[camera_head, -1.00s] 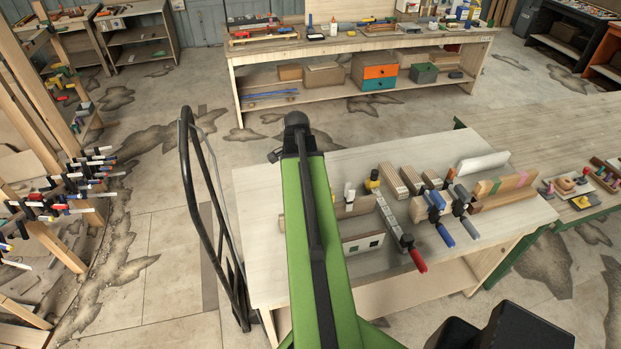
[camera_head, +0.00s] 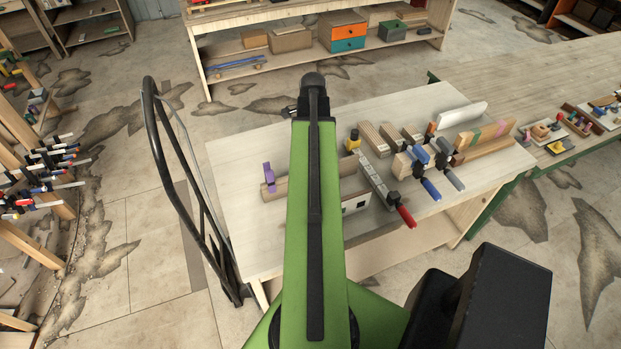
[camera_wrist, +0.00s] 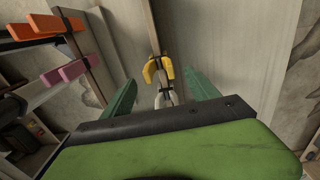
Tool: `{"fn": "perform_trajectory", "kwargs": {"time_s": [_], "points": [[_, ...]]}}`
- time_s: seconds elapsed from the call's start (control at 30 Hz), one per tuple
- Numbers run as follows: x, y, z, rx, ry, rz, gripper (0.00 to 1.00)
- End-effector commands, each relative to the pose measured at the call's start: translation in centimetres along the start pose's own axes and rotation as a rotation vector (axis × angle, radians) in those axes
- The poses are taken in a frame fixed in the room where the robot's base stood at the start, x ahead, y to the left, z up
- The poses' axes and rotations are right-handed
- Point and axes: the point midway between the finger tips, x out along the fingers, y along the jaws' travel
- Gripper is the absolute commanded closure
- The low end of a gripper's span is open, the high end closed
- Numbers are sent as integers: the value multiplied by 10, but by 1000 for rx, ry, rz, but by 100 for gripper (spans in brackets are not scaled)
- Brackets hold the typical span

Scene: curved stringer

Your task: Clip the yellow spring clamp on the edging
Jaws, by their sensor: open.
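The yellow spring clamp (camera_wrist: 155,68) shows in the middle of the wrist view, beside a thin wooden strip (camera_wrist: 153,28), with a white clamp (camera_wrist: 163,99) just nearer. My gripper (camera_wrist: 161,76) is open. Its two green fingers stand left and right of the clamps in the picture, and nothing is held. In the head view a small yellow thing (camera_head: 353,139), probably the same clamp, is on the workbench just right of my arm. A purple clamp (camera_head: 268,176) sits on a wooden piece (camera_head: 283,187) left of my arm. I cannot tell which piece is the edging.
The workbench (camera_head: 235,150) also holds bar clamps with red (camera_head: 406,216) and blue (camera_head: 431,189) handles and wood blocks. A black-framed cart (camera_head: 160,135) stands at its left. Orange (camera_wrist: 45,27) and purple pieces fill the wrist view's left side.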

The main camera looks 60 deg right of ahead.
Motion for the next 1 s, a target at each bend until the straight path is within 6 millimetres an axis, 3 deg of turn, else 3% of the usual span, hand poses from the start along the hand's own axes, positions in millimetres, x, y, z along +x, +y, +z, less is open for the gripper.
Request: {"fn": "perform_trajectory", "kwargs": {"time_s": [0.03,0.1,0.37,0.7,0.97,1.0], "points": [[22,0,0,-1,0,0,31],[32,0,1,-1,0,0,31],[36,0,2,-2,0,0,31],[87,0,6,-3,0,0,31],[85,0,6,-3,0,0,31],[85,0,6,-3,0,0,36]]}}
